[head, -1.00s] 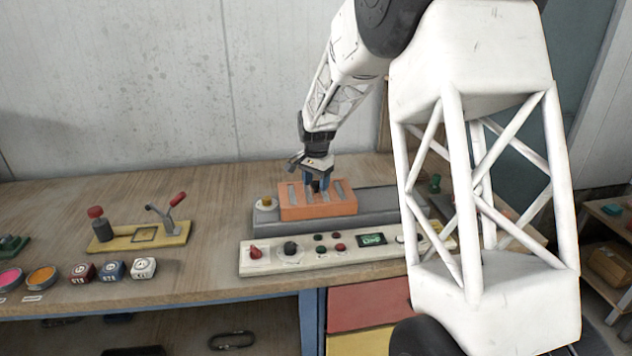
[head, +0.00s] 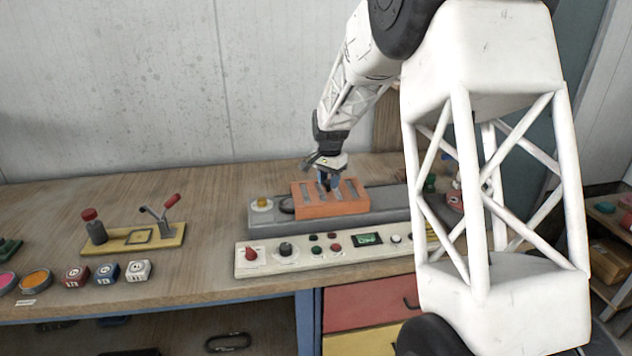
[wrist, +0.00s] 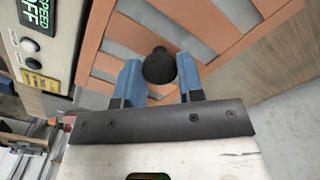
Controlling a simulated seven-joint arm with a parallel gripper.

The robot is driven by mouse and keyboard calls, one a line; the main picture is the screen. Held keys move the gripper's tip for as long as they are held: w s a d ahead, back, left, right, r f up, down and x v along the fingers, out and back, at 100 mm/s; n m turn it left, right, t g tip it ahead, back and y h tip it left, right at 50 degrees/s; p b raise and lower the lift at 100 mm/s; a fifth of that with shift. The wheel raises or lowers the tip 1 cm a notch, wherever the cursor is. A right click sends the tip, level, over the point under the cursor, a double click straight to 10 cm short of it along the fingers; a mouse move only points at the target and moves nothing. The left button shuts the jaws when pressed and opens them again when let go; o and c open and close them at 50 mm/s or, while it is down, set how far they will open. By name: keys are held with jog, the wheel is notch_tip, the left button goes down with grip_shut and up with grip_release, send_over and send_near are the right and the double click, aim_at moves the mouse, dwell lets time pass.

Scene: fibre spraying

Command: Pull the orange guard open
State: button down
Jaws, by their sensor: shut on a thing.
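The orange guard (head: 312,210) is a slotted cover on a long grey base (head: 400,206) on the workbench. It sits right of the base's left end, with a dark recess (head: 287,206) uncovered beside its left edge. My gripper (head: 325,184) reaches down onto the guard from above. In the wrist view, its two blue fingers are on either side of the guard's black knob (wrist: 160,66), shut on it. The slotted orange guard (wrist: 100,62) also fills much of that view. The fingers hide part of the guard's top in the head view.
A yellow knob (head: 261,203) stands on the base's left end. A cream control panel (head: 310,262) with knobs and a display lies in front. A lever on a yellow plate (head: 135,240) and several dice-like blocks (head: 107,273) are to the left. The wall is behind.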

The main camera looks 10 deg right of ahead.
jog(key=d, duration=1.6)
jog(key=shift+d, duration=0.2)
jog(key=c, duration=0.7)
grip_release()
jog(key=shift+c, duration=0.2)
jog(key=shift+r, duration=0.1)
notch_tip(320, 180, up, 8)
jog(key=shift+f, duration=0.2)
jog(key=shift+a, duration=0.1)
